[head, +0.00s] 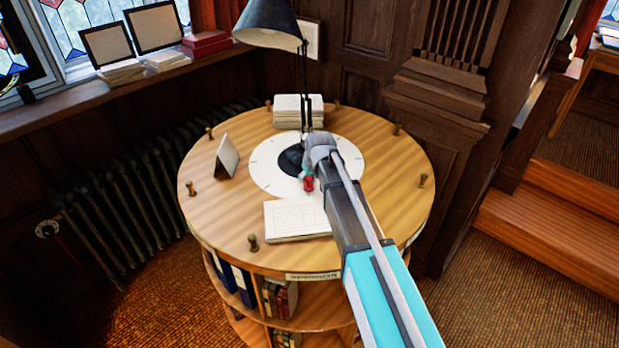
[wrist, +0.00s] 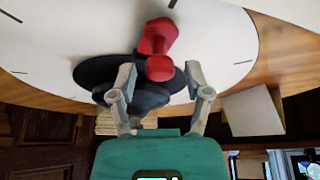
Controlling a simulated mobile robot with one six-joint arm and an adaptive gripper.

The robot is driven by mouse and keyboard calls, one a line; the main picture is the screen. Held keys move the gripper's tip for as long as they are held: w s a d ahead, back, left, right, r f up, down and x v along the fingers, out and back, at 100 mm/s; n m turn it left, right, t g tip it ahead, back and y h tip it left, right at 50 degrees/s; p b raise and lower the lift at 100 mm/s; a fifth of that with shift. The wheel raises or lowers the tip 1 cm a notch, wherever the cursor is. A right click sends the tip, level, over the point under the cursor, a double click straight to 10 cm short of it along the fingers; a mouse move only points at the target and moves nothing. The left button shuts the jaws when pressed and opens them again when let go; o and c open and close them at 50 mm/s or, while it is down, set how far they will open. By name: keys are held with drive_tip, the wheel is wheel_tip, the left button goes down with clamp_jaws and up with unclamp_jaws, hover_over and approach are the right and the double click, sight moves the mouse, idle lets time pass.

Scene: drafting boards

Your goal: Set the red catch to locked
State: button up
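The red catch (head: 308,184) sits on the white round dial plate (head: 265,176) in the middle of the round wooden table, mostly beside my arm's end. In the wrist view the red catch (wrist: 158,38) has a longer body and a rounded knob end. My gripper (wrist: 160,76) is open, with its two fingertips apart on either side of the knob end. I see gaps between the fingers and the knob, and cannot tell any contact. A black round base (wrist: 95,72) lies behind the catch. In the head view my arm hides part of the dial and the fingers.
A black desk lamp (head: 268,22) rises from the table's middle, close to my arm. A paper stack (head: 298,108) stands behind, a white card (head: 227,156) left, and a paper pad (head: 296,218) in front. Small brass pegs (head: 253,243) line the rim. Wooden steps (head: 555,235) are at right.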

sight(307, 190)
clamp_jaws()
drive_tip(key=shift+s, duration=0.1)
drive_tip(key=shift+s+d, duration=0.2)
drive_tip(key=shift+s, duration=1.45)
drive_tip(key=shift+f, duration=0.1)
drive_tip(key=shift+o, duration=1.3)
unclamp_jaws()
drive_tip(key=shift+w, duration=0.15)
